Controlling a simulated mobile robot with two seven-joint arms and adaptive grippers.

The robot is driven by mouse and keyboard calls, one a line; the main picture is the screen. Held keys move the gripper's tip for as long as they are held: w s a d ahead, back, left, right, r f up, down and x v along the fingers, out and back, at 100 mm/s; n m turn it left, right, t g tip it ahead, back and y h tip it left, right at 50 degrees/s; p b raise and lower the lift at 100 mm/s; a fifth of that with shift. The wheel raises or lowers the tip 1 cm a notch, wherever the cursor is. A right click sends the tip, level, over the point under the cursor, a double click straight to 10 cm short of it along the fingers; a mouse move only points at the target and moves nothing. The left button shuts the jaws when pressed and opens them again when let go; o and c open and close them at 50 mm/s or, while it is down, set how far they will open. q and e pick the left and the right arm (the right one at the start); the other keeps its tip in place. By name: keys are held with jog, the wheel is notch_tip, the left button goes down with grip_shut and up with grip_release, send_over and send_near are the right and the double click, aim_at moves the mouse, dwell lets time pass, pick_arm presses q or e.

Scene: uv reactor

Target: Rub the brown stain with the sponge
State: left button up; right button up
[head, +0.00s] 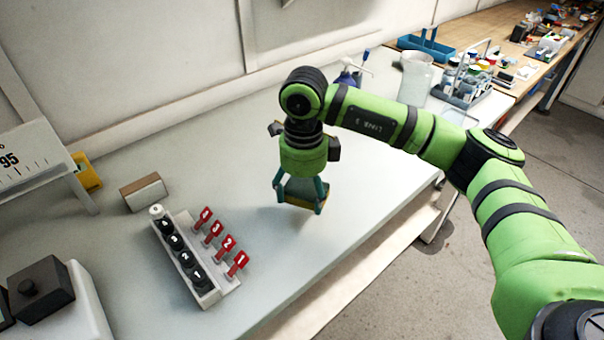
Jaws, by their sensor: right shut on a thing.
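The sponge (297,192), dark green with a yellow edge, is between the fingers of my right gripper (302,200). This gripper points down and is shut on it, over the middle of the white table (350,215). A faint shadow lies around the sponge, and I cannot tell whether it touches the tabletop. I see no brown stain on the visible table surface; the patch under the gripper and sponge is hidden. My left gripper is not in view.
A grey rack (190,262) with numbered black knobs and red tags stands left of the gripper. A brown and white block (144,192) lies behind it. A blue spray bottle (346,77), white pitcher (416,78) and bottle caddy (468,85) stand at the back right.

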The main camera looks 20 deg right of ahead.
jog(key=r, duration=0.1)
jog(key=r+p, duration=0.1)
jog(key=shift+w+d+r, duration=0.1)
jog(key=shift+d+r, duration=0.1)
jog(key=shift+r, duration=0.1)
jog(key=shift+a+r, duration=0.1)
jog(key=shift+r, duration=0.25)
